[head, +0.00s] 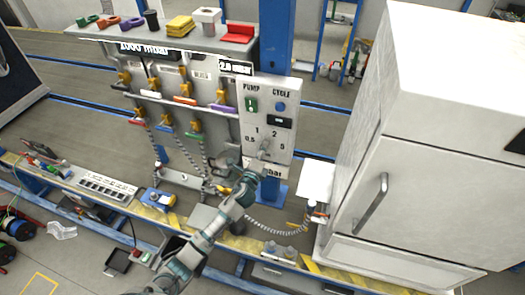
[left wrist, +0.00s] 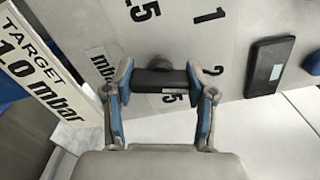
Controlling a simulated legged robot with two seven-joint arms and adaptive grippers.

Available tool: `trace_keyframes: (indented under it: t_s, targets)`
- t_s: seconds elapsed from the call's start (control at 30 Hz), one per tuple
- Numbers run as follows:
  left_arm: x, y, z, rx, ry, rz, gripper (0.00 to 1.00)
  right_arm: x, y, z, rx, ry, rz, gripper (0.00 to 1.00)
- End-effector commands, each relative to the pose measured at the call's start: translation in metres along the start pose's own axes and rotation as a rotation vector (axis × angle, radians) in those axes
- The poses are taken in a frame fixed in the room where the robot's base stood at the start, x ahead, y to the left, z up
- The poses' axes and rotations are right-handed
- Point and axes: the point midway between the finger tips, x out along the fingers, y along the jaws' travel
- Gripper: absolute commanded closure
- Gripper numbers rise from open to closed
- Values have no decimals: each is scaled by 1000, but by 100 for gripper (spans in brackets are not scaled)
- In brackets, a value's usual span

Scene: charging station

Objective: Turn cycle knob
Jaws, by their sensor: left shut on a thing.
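The grey control panel (head: 284,100) stands upright with a green PUMP switch (head: 252,104) and a blue round button (head: 280,106) under the word CYCLE. Lower down is a dark bar-shaped knob (left wrist: 165,79) with the figures 0.5, 1, 2 and 5 around it. My left gripper (head: 259,162) reaches up to this knob from below. In the left wrist view its blue-padded fingers (left wrist: 163,80) are shut on the two ends of the knob's bar. In the head view the gripper hides most of the knob. My right gripper is not in view.
A white cabinet (head: 425,160) with a handle stands close on the right. Pipes with several coloured valve handles (head: 184,100) are left of the panel. A coiled hose (head: 275,228) runs below the gripper. A workbench (head: 120,199) holds tools.

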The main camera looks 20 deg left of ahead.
Motion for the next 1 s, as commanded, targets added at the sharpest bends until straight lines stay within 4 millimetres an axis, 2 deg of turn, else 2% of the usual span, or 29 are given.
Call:
trace_keyframes:
  t_s: [0.6,1.0]
  targets:
    - [-1,5,-2,-566,0,11,79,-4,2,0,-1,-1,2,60]
    - [-1,7,-3,-787,-1,14,79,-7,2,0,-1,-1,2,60]
